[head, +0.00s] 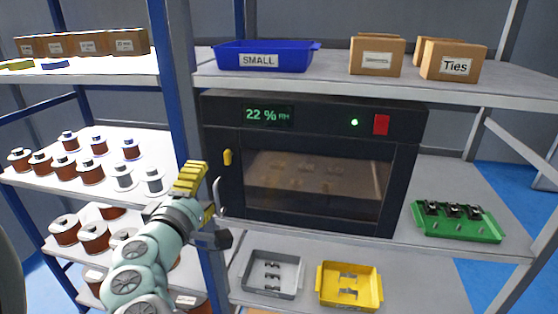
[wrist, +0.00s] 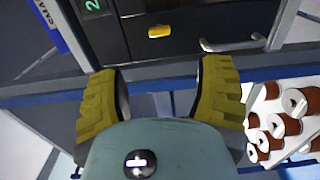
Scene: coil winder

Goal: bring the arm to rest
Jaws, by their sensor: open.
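My gripper (head: 203,188) is raised in front of the blue shelf post, left of the dark oven-like cabinet (head: 223,170). In the wrist view my gripper (wrist: 160,78) has its two yellow ridged fingers spread wide, with nothing between them.
Copper wire spools (head: 93,237) fill the left shelves, close to my arm. A blue SMALL bin (head: 264,57) and cardboard boxes (head: 377,58) stand on the top shelf. A green tray (head: 456,228) is right of the cabinet; grey (head: 272,290) and yellow (head: 348,301) trays are below.

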